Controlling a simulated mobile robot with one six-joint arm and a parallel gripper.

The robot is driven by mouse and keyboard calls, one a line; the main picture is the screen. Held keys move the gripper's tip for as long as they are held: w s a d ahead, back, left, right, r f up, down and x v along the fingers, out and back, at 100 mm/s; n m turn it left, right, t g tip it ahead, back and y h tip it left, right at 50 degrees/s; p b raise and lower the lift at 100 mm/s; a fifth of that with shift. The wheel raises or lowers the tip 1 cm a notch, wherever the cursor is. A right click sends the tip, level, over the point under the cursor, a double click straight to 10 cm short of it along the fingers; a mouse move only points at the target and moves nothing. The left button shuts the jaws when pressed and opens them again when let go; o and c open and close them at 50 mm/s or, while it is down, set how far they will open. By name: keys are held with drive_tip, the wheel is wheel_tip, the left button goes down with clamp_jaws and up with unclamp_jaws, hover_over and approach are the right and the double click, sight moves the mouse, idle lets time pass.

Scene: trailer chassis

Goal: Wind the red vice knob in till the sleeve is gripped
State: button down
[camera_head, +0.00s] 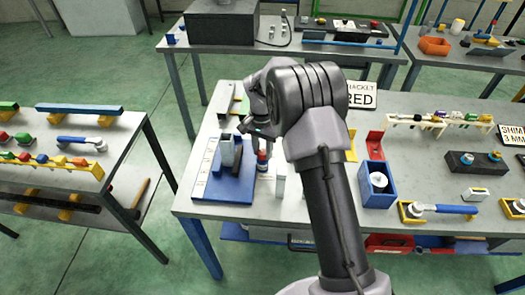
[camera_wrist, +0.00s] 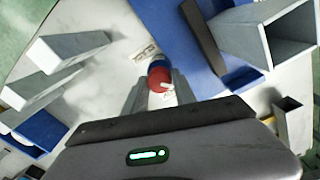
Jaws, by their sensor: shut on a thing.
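The red vice knob (camera_wrist: 158,77) sits between my two fingertips in the wrist view, with a blue part just beyond it. My gripper (camera_wrist: 160,94) is shut on it. In the head view my gripper (camera_head: 259,135) reaches down over the knob (camera_head: 262,156), at the right side of the blue vice base (camera_head: 222,190). A grey square hollow sleeve (camera_head: 228,150) stands upright at the vice; its open end (camera_wrist: 288,38) shows at the upper right of the wrist view. A dark jaw plate (camera_wrist: 204,38) is beside it. I cannot tell whether the jaw touches the sleeve.
A small pale upright block (camera_head: 280,180) stands just right of the vice. A blue box (camera_head: 377,190) and a red bracket (camera_head: 374,144) are further right. Grey bars (camera_wrist: 70,48) show at the wrist view's left. The table's front left edge is close to the vice.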

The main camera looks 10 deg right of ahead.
sight(262, 151)
drive_tip(key=shift+m, duration=0.6)
drive_tip(key=c, duration=1)
unclamp_jaws()
wheel_tip(262, 151, up, 18)
drive_tip(key=p, duration=0.4)
drive_tip(key=shift+w+a+f, duration=0.15)
drive_tip(key=shift+f, duration=0.1)
